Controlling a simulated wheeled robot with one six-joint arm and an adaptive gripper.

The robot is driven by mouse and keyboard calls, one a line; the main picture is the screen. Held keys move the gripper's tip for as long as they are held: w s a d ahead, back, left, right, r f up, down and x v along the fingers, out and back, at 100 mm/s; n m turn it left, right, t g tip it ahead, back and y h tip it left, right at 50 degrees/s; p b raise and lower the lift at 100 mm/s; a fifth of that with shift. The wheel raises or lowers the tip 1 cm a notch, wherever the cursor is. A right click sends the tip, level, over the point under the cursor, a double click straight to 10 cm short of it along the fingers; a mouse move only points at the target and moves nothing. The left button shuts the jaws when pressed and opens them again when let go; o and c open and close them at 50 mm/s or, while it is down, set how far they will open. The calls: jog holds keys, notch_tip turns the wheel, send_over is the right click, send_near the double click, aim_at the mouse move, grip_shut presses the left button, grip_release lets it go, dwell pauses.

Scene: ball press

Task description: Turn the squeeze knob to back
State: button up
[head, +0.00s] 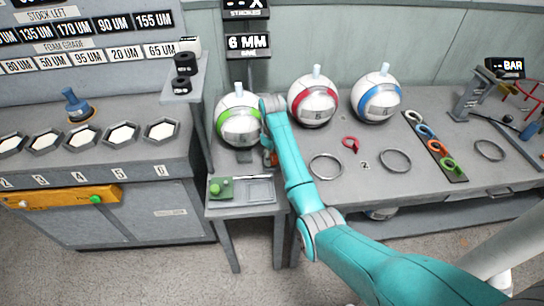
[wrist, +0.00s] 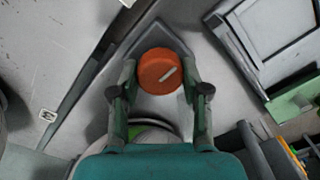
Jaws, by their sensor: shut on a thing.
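The squeeze knob (wrist: 153,63) is a round orange-red cap with a short white mark right of its middle, slanting up to the right in the wrist view. It sits on a grey pointed plate (wrist: 183,46). My gripper (wrist: 159,74) is shut on the knob, with one finger on its left side and one on its right. In the head view my gripper (head: 269,155) is low beside the green-banded ball (head: 236,126), and my arm hides most of the knob there.
A small stand (head: 225,208) with a green block (head: 221,188) and a grey tray (head: 261,191) is just below. Red-banded (head: 313,101) and blue-banded (head: 377,99) balls stand right. Rings (head: 325,167) lie on the bench. A narrow shelf (head: 197,90) rises at left.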

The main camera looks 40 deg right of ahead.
jog(key=o, duration=1.1)
jog(key=shift+o, duration=0.2)
jog(key=shift+m, duration=0.3)
